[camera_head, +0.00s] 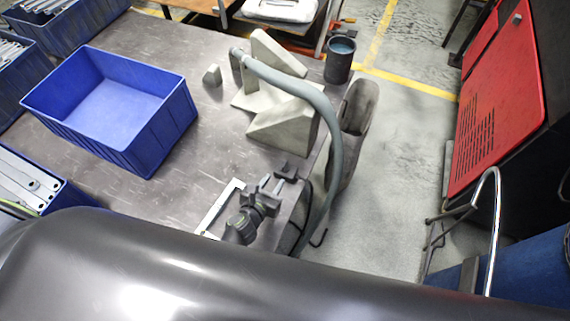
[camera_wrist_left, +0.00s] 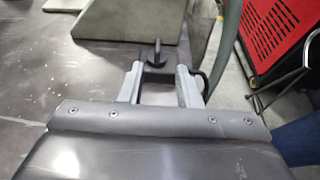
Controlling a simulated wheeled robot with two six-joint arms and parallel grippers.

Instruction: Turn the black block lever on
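The black block (camera_head: 288,169) with its lever sits at the right edge of the dark table, near the grey stand. In the left wrist view the block (camera_wrist_left: 154,68) lies just beyond and between my fingertips, with the small dark lever (camera_wrist_left: 157,49) standing up from it. My left gripper (camera_head: 271,184) is close to the block on its near side. In the left wrist view its two grey fingers (camera_wrist_left: 160,72) are apart with nothing held between them. I cannot tell whether a finger touches the block. My right gripper is not in view.
A grey angular stand (camera_head: 275,105) with a thick hose (camera_head: 322,110) rises behind the block. A blue crate (camera_head: 150,150) stands on the table (camera_head: 195,185) to the left. A dark cup (camera_head: 339,65) is at the far edge. A red cabinet (camera_head: 500,105) stands right, across open floor.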

